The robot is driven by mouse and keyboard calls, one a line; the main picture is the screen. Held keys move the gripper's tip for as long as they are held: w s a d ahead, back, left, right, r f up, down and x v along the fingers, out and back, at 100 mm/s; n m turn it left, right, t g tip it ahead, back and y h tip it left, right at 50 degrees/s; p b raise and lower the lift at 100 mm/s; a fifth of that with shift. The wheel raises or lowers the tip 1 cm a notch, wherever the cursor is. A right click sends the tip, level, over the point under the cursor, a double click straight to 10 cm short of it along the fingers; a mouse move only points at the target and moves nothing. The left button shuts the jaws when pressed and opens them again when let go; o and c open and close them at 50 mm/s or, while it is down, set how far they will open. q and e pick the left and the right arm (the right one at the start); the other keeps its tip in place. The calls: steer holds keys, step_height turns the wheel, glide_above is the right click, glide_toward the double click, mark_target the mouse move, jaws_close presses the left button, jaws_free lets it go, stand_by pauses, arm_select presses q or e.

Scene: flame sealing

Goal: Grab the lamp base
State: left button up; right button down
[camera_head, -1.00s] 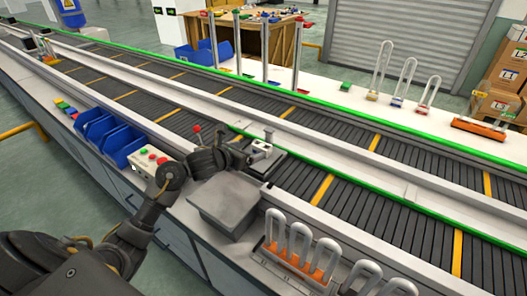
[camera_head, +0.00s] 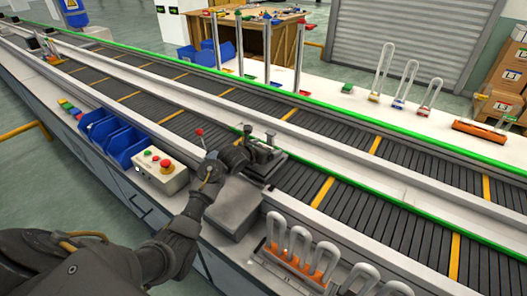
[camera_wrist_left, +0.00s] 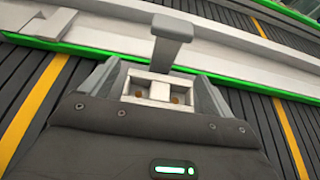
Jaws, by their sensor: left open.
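My left gripper (camera_head: 262,155) is at the dark fixture beside the near conveyor, its jaws open around the fixture's middle. In the left wrist view the two grey fingers (camera_wrist_left: 155,90) stand apart. Between them is a small white block with two round brownish spots (camera_wrist_left: 158,88), which looks like the lamp base. I cannot tell whether the fingers touch it. A grey upright post with a flat top (camera_wrist_left: 172,28) stands just behind the block. In the head view the block is too small and hidden to make out. My right gripper is not in view.
A rack of clear U-tubes (camera_head: 300,245) stands at the front. A button box (camera_head: 160,172) and blue bins (camera_head: 122,145) are to the left. U-tubes on coloured bases (camera_head: 398,82) stand on the far table.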

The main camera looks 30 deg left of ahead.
mark_target(268, 139)
arm_select(q)
steer(key=shift+w+f, duration=0.1)
steer(key=shift+w, duration=0.05)
steer(key=c, duration=1.1)
steer(key=shift+o, duration=0.2)
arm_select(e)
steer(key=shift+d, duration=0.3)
arm_select(q)
steer(key=shift+r+b, duration=0.3)
steer(key=shift+r, duration=0.15)
steer(key=r, duration=0.1)
steer(key=r+b, duration=0.1)
steer(key=shift+a+r, duration=0.2)
steer(key=shift+r, duration=0.1)
steer(key=s+a+r, duration=0.8)
steer(key=s+r, duration=0.1)
steer(key=s, duration=0.2)
steer(key=shift+s+r+b, duration=0.15)
steer(key=shift+r+b, duration=0.05)
steer(key=shift+b, duration=0.15)
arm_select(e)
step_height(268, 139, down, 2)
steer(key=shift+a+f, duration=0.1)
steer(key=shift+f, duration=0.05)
